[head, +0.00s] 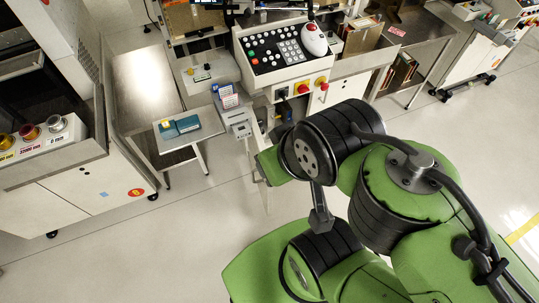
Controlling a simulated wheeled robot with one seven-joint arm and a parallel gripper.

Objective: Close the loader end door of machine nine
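A machine with a slanted key panel (282,50) stands at the top centre. I see no number on it, so I cannot tell whether it is machine nine. A thin pale panel (257,180) stands near-upright below its front, just left of my arm. It may be an open door, but I cannot tell. My green and black arm fills the lower right and hides part of the machine's front. My gripper is not visible; no fingers show.
A left machine (95,185) carries a round orange label, perhaps reading 8. A small side table (180,138) holds blue boxes (180,126). A white mouse-like device (314,39) rests on the key panel. The floor (130,245) at lower left is clear.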

